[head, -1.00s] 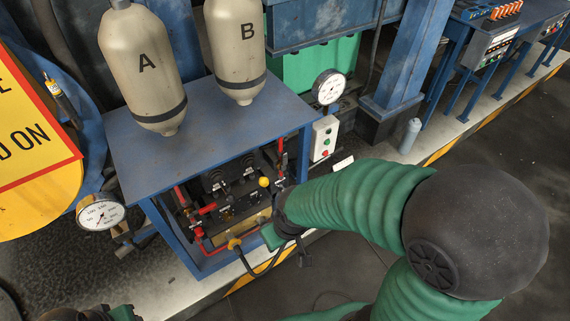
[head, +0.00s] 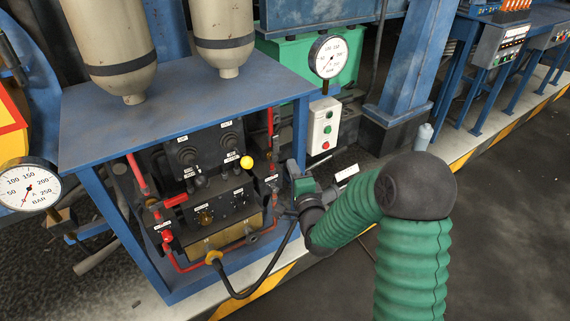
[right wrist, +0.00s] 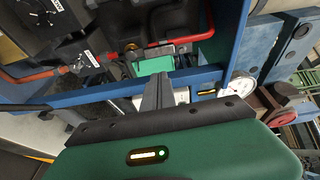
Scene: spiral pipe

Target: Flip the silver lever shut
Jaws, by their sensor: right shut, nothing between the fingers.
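The silver lever is too small to pick out surely. Small metallic fittings sit on the red pipe (head: 273,150) at the right side of the control box (head: 205,200), under the blue table (head: 190,95). A metallic fitting with a white label also shows at upper left in the right wrist view (right wrist: 88,60). My right gripper (head: 291,168) is at the box's right front corner, beside the blue table leg. In the right wrist view its fingers (right wrist: 160,85) are together and empty, pointing at the blue frame bar. My left gripper is out of view.
A yellow-ended black cable (head: 240,292) loops in front of the box. A button box (head: 323,125) and gauge (head: 328,56) are behind my gripper. The floor at right is clear.

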